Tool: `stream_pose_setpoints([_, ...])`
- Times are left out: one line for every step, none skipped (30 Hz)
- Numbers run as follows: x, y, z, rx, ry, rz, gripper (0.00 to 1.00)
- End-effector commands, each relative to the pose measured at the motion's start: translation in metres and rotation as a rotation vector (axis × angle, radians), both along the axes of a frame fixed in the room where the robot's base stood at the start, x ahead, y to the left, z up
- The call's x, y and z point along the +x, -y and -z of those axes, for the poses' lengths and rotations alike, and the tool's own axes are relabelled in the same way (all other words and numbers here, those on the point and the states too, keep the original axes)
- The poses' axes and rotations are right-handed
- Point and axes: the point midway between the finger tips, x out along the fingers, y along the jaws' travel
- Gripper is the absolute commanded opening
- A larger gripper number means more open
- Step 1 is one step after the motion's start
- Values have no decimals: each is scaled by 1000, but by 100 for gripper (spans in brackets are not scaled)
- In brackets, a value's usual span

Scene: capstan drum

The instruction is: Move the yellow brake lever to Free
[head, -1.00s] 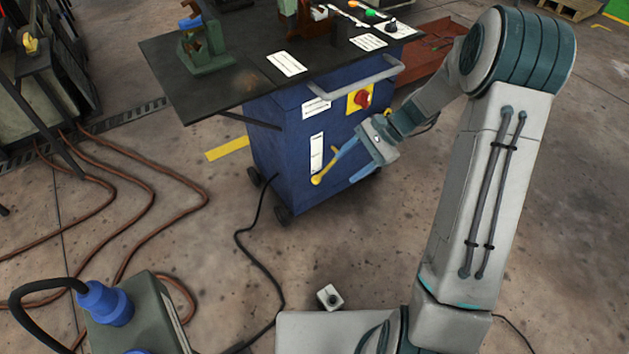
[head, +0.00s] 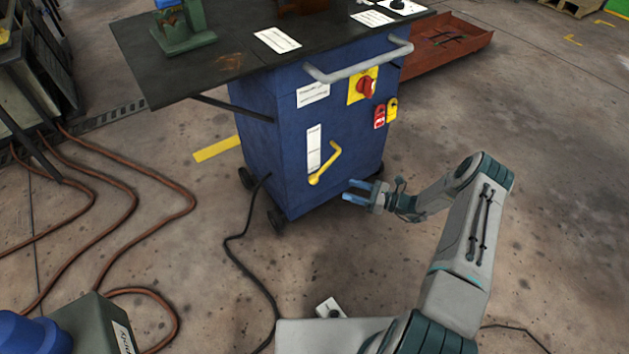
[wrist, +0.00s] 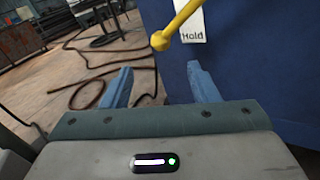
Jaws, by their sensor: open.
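The yellow brake lever (head: 325,164) is on the front of the blue cabinet (head: 277,130). In the head view its upper end is at the right and its rounded knob hangs low at the left. A white label strip (head: 313,149) is beside it; the lever's knob (wrist: 160,41) also shows in the wrist view beside a label reading "Hold" (wrist: 192,32). My gripper (head: 354,191) is open and empty, to the right of the lever and a little lower, apart from it. Its two blue fingers show in the wrist view, below the knob. The word "Free" is not readable.
A red rotary switch (head: 367,87) and red and yellow tags (head: 385,113) are on the cabinet's upper right. A grey handle bar (head: 358,66) juts out under the dark tabletop (head: 215,70). A black cable (head: 238,255) and brown hoses (head: 130,243) lie on the floor at left.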

Motion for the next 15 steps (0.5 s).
stream_pose_setpoints([1, -1, 3, 7, -3, 4, 54])
stream_pose_setpoints([1, -3, 4, 9, -4, 5, 54])
stream_pose_setpoints([2, -5, 5, 10, -4, 7, 54])
stream_pose_setpoints([3, -8, 5, 12, -5, 6, 54])
stream_pose_setpoints([4, -11, 5, 12, -5, 6, 54])
stream_pose_setpoints([6, -17, 5, 11, -4, 4, 54])
stream_pose_setpoints([8, -22, 5, 11, -4, 2, 54])
stream_pose_setpoints([9, -27, 5, 11, -4, 0, 54])
stream_pose_setpoints([12, -34, 5, 11, -4, 0, 54])
stream_pose_setpoints([14, -40, 6, 9, -4, -1, 54])
stream_pose_setpoints([17, -46, 6, 10, -4, -2, 54])
stream_pose_setpoints([20, -54, 6, 10, -3, 0, 54])
stream_pose_setpoints([22, -61, 6, 10, -3, 0, 54])
stream_pose_setpoints([25, -66, 6, 10, -3, -1, 54])
stream_pose_setpoints([28, -74, 6, 9, -4, 0, 54])
